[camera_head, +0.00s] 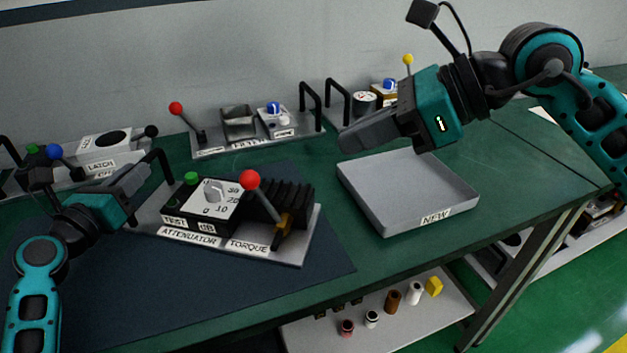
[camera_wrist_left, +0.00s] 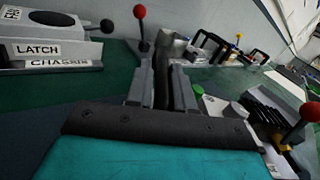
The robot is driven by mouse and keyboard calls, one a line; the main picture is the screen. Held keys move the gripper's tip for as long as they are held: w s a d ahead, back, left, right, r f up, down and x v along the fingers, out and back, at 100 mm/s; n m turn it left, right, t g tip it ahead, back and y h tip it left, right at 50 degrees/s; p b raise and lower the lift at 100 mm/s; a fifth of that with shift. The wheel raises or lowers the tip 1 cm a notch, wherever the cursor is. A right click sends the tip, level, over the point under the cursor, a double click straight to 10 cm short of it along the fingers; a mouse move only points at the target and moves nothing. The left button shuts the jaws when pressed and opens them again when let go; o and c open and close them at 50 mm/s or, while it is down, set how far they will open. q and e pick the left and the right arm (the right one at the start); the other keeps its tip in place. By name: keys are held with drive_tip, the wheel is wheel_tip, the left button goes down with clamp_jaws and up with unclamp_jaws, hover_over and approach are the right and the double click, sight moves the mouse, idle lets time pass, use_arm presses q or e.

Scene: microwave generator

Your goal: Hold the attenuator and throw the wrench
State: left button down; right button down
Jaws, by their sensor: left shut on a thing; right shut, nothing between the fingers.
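The attenuator (camera_head: 207,204) is a black box with a dial and green button on a grey base labelled ATTENUATOR and TORQUE. It lies on the dark mat; part of it also shows in the left wrist view (camera_wrist_left: 218,106). The wrench appears to be the lever with a red ball (camera_head: 250,180) at the base's right end, beside black fins; its ball also shows in the left wrist view (camera_wrist_left: 311,112). My left gripper (camera_head: 143,172) is shut on the black handle (camera_head: 160,160) at the base's left end. My right gripper (camera_head: 350,141) is shut and empty, above the tray's back-left side.
An empty grey tray (camera_head: 378,221) labelled NEW stands right of the attenuator. The filter unit (camera_head: 262,138) with another red-ball lever (camera_head: 176,108) stands behind, against the wall. The latch chassis (camera_head: 104,150) is at back left. A lower shelf (camera_head: 440,311) holds small parts.

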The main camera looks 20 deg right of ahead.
use_arm(q)
drive_tip(key=shift+s+f, duration=0.1)
drive_tip(key=shift+f, duration=0.6)
drive_tip(key=c, duration=1.1)
unclamp_jaws()
drive_tip(key=shift+o, duration=1)
drive_tip(key=shift+r, duration=0.25)
drive_tip(key=v, duration=1.1)
drive_tip(key=shift+s+a, duration=0.25)
drive_tip(key=shift+s, duration=0.05)
drive_tip(key=shift+s+a, duration=0.1)
